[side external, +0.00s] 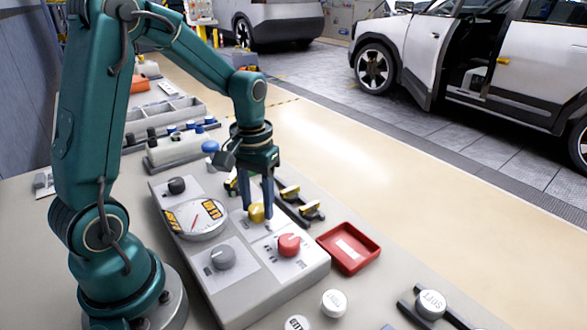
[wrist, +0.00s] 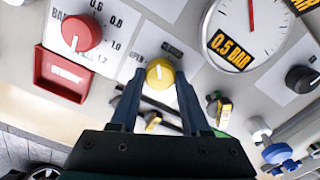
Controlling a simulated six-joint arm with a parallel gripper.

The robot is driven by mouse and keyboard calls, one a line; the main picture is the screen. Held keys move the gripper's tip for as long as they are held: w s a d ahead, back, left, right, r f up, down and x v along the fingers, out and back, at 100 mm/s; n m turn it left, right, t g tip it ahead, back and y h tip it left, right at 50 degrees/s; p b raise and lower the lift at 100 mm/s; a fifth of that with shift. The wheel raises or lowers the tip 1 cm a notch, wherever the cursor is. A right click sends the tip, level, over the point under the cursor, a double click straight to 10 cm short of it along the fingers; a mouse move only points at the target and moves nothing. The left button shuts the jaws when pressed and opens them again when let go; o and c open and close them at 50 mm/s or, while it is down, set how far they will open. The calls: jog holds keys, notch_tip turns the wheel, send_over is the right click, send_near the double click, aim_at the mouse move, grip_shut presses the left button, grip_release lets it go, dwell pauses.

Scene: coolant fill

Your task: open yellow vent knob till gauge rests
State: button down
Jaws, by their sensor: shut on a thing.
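The yellow vent knob (side external: 257,213) sits on the grey panel, near the red knob. My gripper (side external: 258,206) points down over it, its two dark fingers shut on the knob from both sides. In the wrist view the yellow knob (wrist: 160,73) lies between the fingertips (wrist: 158,86), with a light pointer mark toward the picture's top. The round gauge (side external: 196,217) is left of the knob. It shows partly cut off in the wrist view (wrist: 262,50), with a red needle pointing up and a "0.5 BAR" label. Exact needle reading is unclear.
A red knob (side external: 289,244), grey knob (side external: 222,257) and black knob (side external: 177,185) share the panel. A red tray (side external: 373,255) stands right of it. Yellow-topped clips (side external: 289,192) are close behind my gripper. Round white caps (side external: 333,303) lie in front.

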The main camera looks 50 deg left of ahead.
aim_at(257, 207)
jog(key=n, duration=0.4)
jog(key=shift+n, duration=2.2)
jog(key=shift+c, duration=1.9)
grip_release()
jog(key=shift+r, duration=0.1)
jog(key=shift+r, duration=2.5)
